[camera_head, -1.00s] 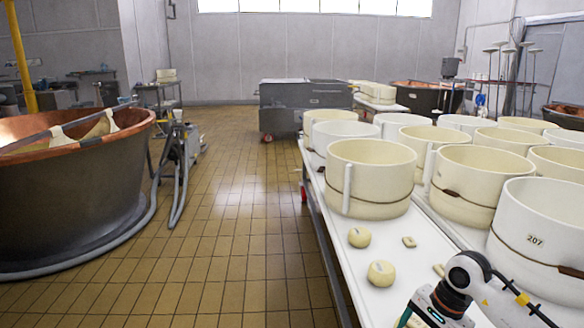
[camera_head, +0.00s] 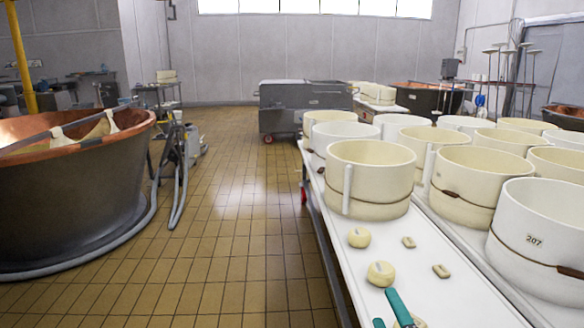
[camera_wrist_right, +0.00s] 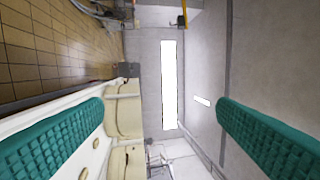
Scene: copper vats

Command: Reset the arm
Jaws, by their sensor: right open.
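My right gripper (camera_head: 384,306) shows at the bottom edge of the head view as two teal fingers. It is over the near end of the white table (camera_head: 470,311), in front of the small round cheeses. In the right wrist view the two teal fingers stand wide apart with nothing between them (camera_wrist_right: 160,105). That view is turned on its side and looks toward the far wall and window. The rest of my right arm is hidden below the head view. My left gripper is not in view.
Small round cheeses (camera_head: 381,273) and small flat pieces (camera_head: 441,271) lie on the table. Several cream and white moulds (camera_head: 370,176) stand behind and to the right. A copper vat (camera_head: 70,205) is at left, with clear tiled floor (camera_head: 220,240) between.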

